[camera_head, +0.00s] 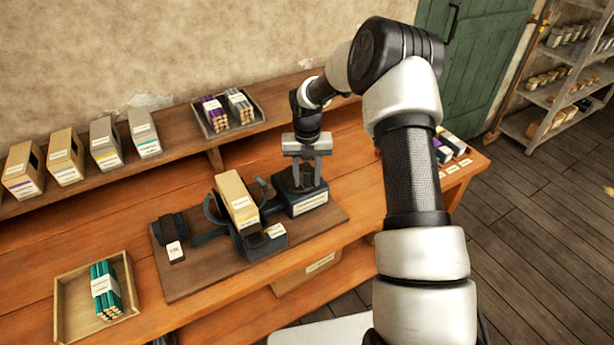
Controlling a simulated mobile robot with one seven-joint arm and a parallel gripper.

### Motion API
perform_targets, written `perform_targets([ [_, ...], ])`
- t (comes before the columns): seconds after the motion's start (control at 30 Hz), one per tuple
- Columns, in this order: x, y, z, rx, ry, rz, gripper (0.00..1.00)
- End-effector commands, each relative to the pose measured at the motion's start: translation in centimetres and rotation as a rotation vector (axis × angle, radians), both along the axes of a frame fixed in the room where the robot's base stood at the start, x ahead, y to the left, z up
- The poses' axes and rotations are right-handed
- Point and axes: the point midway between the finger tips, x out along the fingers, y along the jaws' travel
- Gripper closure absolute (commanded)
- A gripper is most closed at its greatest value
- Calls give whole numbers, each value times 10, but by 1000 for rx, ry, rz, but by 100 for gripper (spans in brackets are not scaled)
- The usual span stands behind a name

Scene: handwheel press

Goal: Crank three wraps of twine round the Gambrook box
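Right of the box is a dark labelled unit (305,203). My gripper (306,176) points down at this unit, fingers at its top. I cannot tell whether the fingers hold a crank part. No twine can be made out around the box.
A wooden tray (70,308) with green bundles sits at the front left. A dark block (173,236) with a white tag is on the board's left. Several boxes and a tray (262,116) of bundles stand on the back shelf. More boxes (444,153) lie at the right end.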

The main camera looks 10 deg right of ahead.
Motion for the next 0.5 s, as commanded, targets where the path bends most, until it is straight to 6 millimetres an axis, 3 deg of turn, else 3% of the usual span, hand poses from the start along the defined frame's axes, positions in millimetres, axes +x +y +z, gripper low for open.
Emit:
perform_targets([
  [0.23, 0, 0, -1, 0, 0, 0, 64],
  [0.43, 0, 0, -1, 0, 0, 0, 98],
  [0.5, 0, 0, -1, 0, 0, 0, 100],
])
